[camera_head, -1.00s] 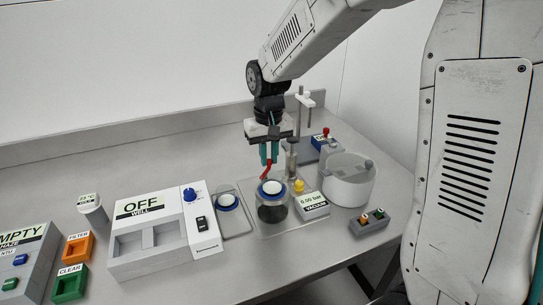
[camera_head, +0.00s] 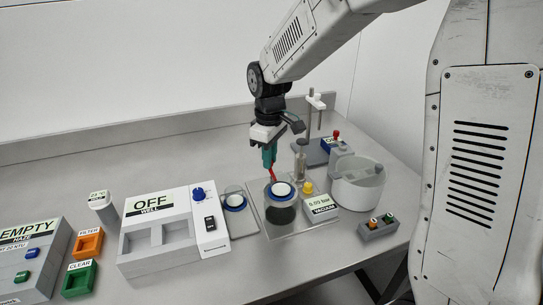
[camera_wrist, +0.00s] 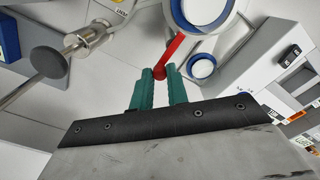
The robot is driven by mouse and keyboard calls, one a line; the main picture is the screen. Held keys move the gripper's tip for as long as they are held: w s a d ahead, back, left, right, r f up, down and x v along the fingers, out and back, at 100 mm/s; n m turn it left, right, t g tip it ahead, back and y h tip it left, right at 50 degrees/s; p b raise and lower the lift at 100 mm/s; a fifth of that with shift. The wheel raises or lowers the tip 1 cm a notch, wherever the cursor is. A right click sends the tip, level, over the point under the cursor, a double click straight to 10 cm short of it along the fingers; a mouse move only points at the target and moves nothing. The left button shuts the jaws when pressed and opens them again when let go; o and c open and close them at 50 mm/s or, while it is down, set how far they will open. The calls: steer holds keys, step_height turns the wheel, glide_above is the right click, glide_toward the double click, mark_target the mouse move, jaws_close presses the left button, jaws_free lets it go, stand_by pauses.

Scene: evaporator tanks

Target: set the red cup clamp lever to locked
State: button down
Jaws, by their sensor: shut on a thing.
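The red clamp lever (camera_head: 272,174) stands at the back of the dark cup (camera_head: 280,213), which has a blue ring and a white top. In the wrist view the red lever (camera_wrist: 172,50) runs from between my fingertips up to the blue ring (camera_wrist: 190,25). My gripper (camera_head: 269,160) comes down from above with its green fingers around the lever's end. The wrist view also shows my gripper (camera_wrist: 160,74) shut on the lever's red end. The fingers hide part of that end.
A vacuum display (camera_head: 320,206) and yellow knob (camera_head: 308,187) sit right of the cup. A metal fitting (camera_head: 300,163) stands close behind. A white round vessel (camera_head: 357,190) is farther right. A blue-ringed dish (camera_head: 235,201) and the OFF well unit (camera_head: 160,235) are at left.

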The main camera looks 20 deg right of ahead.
steer(key=shift+n, duration=0.3)
steer(key=c, duration=1.4)
jaws_free()
steer(key=shift+o, duration=0.2)
step_height(320, 180, up, 8)
steer(key=shift+f, duration=0.1)
steer(key=s+d+r+m, duration=0.1)
steer(key=s+d+m, duration=0.2)
steer(key=s, duration=1.1)
steer(key=s+d+r+m+t, duration=0.1)
steer(key=s+d+m, duration=0.2)
steer(key=s, duration=1.2)
steer(key=m, duration=0.3)
steer(key=shift+s+d+r, duration=0.15)
steer(key=shift+d+r, duration=0.05)
